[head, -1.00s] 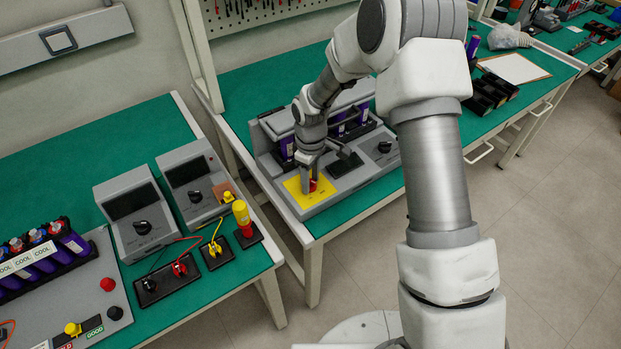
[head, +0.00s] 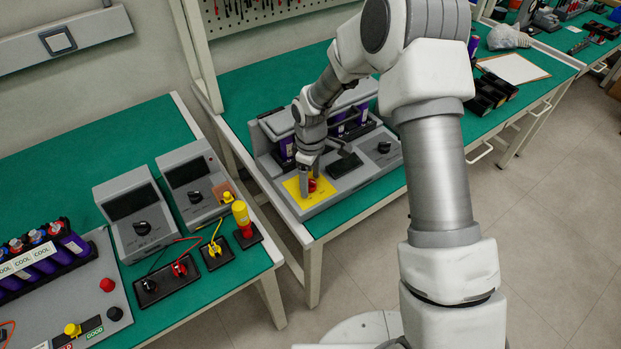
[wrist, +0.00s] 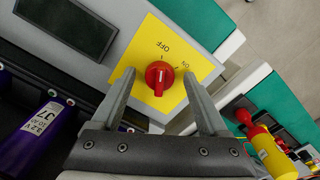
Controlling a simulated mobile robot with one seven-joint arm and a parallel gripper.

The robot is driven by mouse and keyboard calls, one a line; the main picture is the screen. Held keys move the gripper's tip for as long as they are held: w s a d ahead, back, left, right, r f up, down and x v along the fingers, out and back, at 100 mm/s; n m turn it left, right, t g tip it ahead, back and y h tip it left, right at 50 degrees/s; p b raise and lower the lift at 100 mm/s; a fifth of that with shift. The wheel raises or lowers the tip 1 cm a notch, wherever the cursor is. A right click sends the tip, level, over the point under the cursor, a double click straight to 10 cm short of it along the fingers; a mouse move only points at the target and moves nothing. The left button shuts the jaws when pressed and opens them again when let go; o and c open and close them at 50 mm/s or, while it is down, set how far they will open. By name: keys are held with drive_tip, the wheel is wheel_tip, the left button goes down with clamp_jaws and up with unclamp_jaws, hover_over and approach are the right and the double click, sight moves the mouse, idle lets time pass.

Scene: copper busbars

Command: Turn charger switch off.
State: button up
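The charger switch is a red rotary knob (wrist: 159,77) on a yellow plate (wrist: 143,50) marked OFF and ON. Its raised ridge looks roughly in line with the OFF mark in the wrist view; which end is the pointer is unclear. In the head view, the knob (head: 312,185) shows at my fingertips on the grey charger (head: 328,205). My gripper (wrist: 159,75) is open, one finger on each side of the knob, with visible gaps to it. It also shows over the yellow plate in the head view (head: 309,182).
A dark display (wrist: 67,24) sits beside the yellow plate. Purple cells (wrist: 28,132) stand in the charger close to my gripper. A black knob (head: 384,147) is on the charger's right part. A left bench (head: 165,115) holds meters and a yellow-handled tool (head: 242,215), across a gap.

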drive_tip(key=shift+r, duration=0.1)
wheel_tip(320, 180, up, 17)
drive_tip(key=p, duration=0.1)
drive_tip(key=shift+r+p, duration=0.15)
drive_tip(key=shift+p, duration=0.25)
idle(0.4)
wheel_tip(320, 180, up, 8)
drive_tip(key=m+t, duration=0.1)
drive_tip(key=m, duration=0.2)
hover_over(311, 182)
drive_tip(key=s+d, duration=0.4)
drive_tip(key=s+d+r+m+t, duration=0.2)
drive_tip(key=s+d+r+m, duration=0.25)
drive_tip(key=s+r, duration=0.25)
drive_tip(key=s+d+r+m+t, duration=0.1)
drive_tip(key=s+d+m, duration=0.1)
drive_tip(key=s, duration=0.5)
drive_tip(key=s+d+r+m+t+p, duration=0.1)
drive_tip(key=s+d+m, duration=0.2)
drive_tip(key=s, duration=0.3)
drive_tip(key=shift+s+d+t, duration=0.15)
drive_tip(key=shift+s+t, duration=0.15)
drive_tip(key=shift+s, duration=0.1)
